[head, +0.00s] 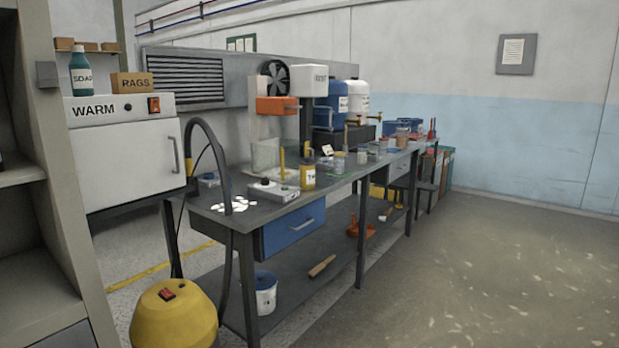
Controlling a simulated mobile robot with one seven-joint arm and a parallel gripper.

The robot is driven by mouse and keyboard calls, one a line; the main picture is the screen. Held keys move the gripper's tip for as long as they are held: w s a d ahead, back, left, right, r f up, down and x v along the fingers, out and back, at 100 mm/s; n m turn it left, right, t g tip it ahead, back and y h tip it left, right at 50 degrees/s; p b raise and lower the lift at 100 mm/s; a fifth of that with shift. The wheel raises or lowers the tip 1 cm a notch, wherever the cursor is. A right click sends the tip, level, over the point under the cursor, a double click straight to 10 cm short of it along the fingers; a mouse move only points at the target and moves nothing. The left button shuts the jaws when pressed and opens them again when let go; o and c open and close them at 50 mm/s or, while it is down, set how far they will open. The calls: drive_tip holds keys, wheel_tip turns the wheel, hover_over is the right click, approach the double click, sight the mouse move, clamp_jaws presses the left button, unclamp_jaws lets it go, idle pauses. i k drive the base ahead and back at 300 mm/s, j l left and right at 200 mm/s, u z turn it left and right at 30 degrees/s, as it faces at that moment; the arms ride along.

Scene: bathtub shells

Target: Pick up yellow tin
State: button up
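A small yellow tin (308,177) with a pale label stands upright on the long grey workbench (335,188), close to its front edge. The label's writing is too small to read in full. My gripper and arm do not show in the head view.
A yellow round machine (174,316) stands on the floor at the bench's near end, its dark hose (229,240) rising past the bench. A beige shelf (50,200) blocks the left. Open floor (470,270) lies right of the bench.

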sight(307, 173)
drive_tip(key=i+l, duration=0.15)
drive_tip(key=i, duration=1.1)
drive_tip(key=i+j, duration=0.1)
drive_tip(key=i, duration=0.4)
drive_tip(key=i+j, duration=0.15)
drive_tip(key=i, duration=0.4)
drive_tip(key=i+j, duration=0.1)
drive_tip(key=i, duration=0.4)
